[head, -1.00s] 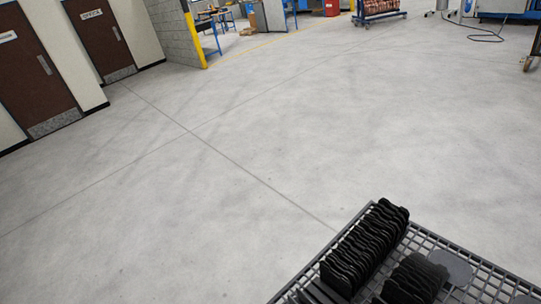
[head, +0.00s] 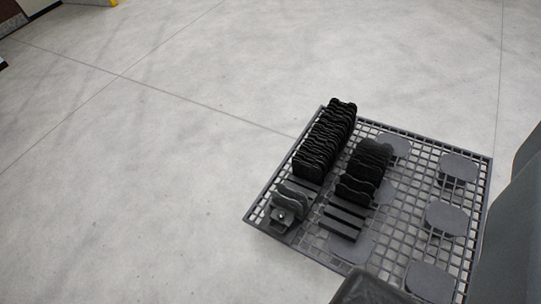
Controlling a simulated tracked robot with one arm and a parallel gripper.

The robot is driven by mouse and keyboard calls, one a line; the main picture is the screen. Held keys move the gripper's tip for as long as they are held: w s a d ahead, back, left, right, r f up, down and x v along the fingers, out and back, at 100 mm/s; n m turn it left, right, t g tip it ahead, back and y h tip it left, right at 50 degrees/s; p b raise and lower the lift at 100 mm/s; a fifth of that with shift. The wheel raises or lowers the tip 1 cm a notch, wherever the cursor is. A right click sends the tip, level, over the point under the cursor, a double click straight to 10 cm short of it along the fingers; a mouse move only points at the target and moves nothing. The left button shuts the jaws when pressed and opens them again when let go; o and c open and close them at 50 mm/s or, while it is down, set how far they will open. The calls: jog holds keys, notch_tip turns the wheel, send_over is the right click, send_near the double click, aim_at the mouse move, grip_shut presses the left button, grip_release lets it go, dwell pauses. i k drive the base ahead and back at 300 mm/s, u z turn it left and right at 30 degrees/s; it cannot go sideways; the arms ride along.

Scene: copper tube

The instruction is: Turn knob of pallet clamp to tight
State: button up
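The pallet (head: 262,205) is a dark grey grid tray with rows of upright black plates, in the middle and right of the head view. What looks like its clamp (head: 292,197) sits at the near left corner, at the front end of the left row of plates. A small round knob (head: 281,216) shows on it. Its turn position is too small to read. Nothing touches the knob. The fingers of my gripper cannot be made out in this view.
A second, shorter row of black plates (head: 364,170) stands to the right. Several flat grey pads (head: 446,217) lie on the tray's right part. Large dark grey shapes, perhaps parts of my own body, cover the right edge and bottom. Bare concrete floor (head: 130,190) lies to the left.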

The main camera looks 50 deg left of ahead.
aim_at(280, 215)
jog(key=u, duration=0.45)
jog(key=i, duration=1)
jog(key=z, duration=0.05)
